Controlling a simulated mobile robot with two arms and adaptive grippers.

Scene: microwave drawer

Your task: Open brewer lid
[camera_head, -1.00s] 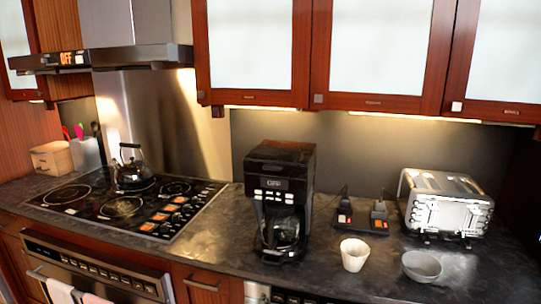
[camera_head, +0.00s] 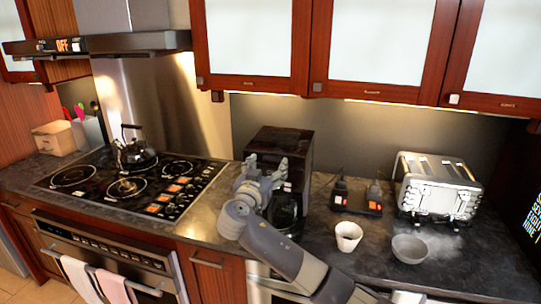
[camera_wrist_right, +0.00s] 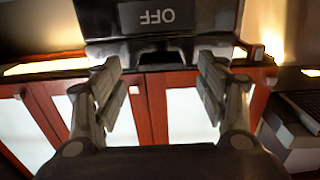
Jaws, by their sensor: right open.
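The black coffee brewer (camera_head: 292,148) stands on the dark counter in the middle of the head view, with its lid down on top. My right gripper (camera_head: 266,164) is in front of the brewer's upper front and hides most of its button panel. In the right wrist view the brewer's OFF display (camera_wrist_right: 155,16) shows upside down beyond my right gripper (camera_wrist_right: 160,75). The two fingers are spread with nothing between them. Part of the glass carafe (camera_head: 286,215) shows below the gripper. My left gripper is not in view.
A white cup (camera_head: 348,236) and a grey bowl (camera_head: 410,248) stand right of the brewer. A silver toaster (camera_head: 437,188) is at the back right. A kettle (camera_head: 133,152) sits on the cooktop at left. Upper cabinets (camera_head: 370,45) hang above.

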